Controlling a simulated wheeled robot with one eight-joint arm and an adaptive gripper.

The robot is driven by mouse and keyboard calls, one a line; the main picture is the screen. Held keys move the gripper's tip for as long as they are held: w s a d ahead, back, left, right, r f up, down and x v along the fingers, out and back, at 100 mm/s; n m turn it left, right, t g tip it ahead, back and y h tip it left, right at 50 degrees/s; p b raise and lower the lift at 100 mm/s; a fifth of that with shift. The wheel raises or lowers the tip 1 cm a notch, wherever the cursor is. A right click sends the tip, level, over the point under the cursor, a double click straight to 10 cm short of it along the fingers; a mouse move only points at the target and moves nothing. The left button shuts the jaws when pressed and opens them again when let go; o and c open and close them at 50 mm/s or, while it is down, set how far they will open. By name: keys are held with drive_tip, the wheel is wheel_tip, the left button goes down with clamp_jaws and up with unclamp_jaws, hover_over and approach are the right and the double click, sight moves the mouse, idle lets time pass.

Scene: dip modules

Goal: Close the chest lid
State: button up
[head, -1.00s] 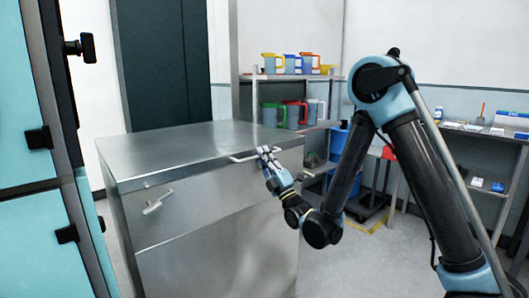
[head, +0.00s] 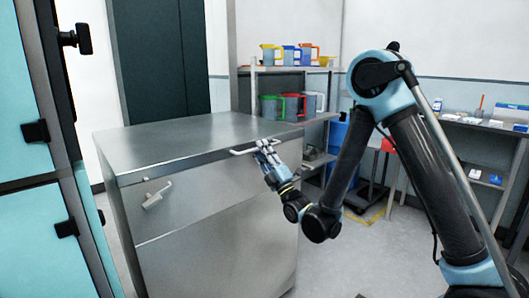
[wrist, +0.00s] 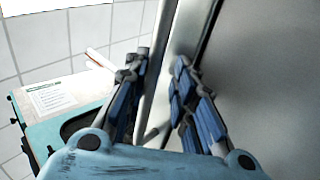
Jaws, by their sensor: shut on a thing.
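The chest (head: 220,240) is a stainless steel cabinet in the middle of the head view. Its flat lid (head: 190,143) lies level on top, with no visible gap at the front edge. A bar handle (head: 244,152) sticks out at the right of the lid's front edge. My gripper (head: 264,148) is at this handle, its fingers shut on the bar. In the wrist view, the blue-padded fingers (wrist: 160,85) stand on either side of a narrow metal bar beside the steel panel (wrist: 265,80). The exact contact is partly hidden by the fingers.
A latch-like fitting (head: 156,195) sits at the left of the chest front. A teal cabinet door (head: 25,235) stands close at left. Behind are shelves with coloured jugs (head: 290,105) and a side bench (head: 465,128) at right. Open floor lies in front of the chest's right side.

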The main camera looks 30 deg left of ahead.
drive_tip(key=shift+r, duration=4.95)
